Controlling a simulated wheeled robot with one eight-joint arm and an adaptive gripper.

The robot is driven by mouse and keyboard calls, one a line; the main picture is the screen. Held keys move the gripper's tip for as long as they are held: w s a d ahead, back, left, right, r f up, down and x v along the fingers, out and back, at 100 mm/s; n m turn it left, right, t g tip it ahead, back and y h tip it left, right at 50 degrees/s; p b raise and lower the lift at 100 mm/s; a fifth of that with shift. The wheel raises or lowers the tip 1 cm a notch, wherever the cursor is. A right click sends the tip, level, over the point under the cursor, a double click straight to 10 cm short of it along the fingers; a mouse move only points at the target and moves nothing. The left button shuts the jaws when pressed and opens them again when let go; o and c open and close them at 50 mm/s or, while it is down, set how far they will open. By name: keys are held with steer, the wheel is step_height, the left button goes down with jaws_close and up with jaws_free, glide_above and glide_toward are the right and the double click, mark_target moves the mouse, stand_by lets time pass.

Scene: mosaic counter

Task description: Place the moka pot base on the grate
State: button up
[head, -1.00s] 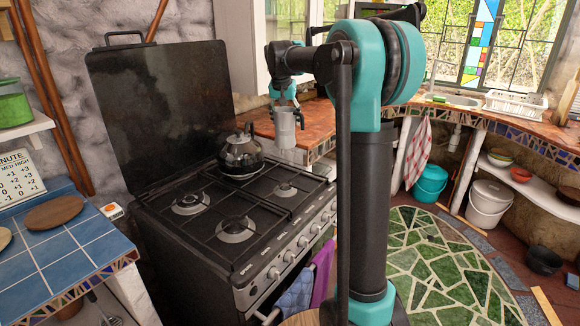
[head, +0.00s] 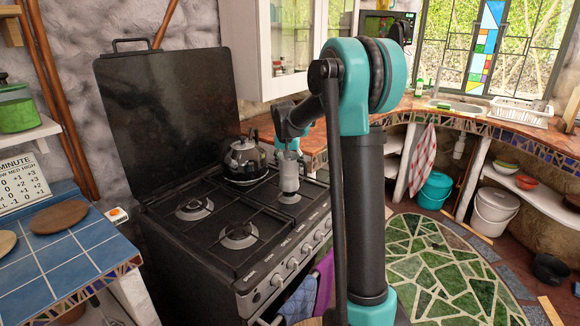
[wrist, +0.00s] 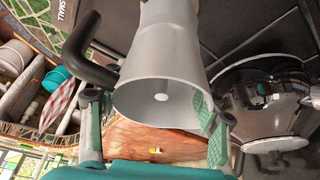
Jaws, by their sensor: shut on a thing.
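The black grate (head: 238,205) covers the stove top. The base's bottom is at or just above the grate by the burner (head: 288,197); I cannot tell whether they touch.
The raised black stove lid (head: 165,120) stands behind. A blue tiled counter (head: 70,255) is at the left.

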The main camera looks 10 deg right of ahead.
steer(key=shift+f, duration=0.35)
steer(key=shift+f, duration=0.15)
steer(key=o, duration=1.9)
steer(key=shift+c, duration=0.2)
steer(key=v, duration=1.2)
steer(key=s+d+f+n, duration=0.1)
steer(key=s+f, duration=0.6)
steer(key=s, duration=0.4)
steer(key=s+d+f+n+y, duration=0.1)
steer(key=s+d+f, duration=0.1)
steer(key=s+f, duration=0.6)
steer(key=s+d+f+n, duration=0.2)
steer(key=s+f, duration=0.6)
steer(key=s, duration=0.8)
steer(key=shift+s+y, duration=0.15)
steer(key=shift+y, duration=0.15)
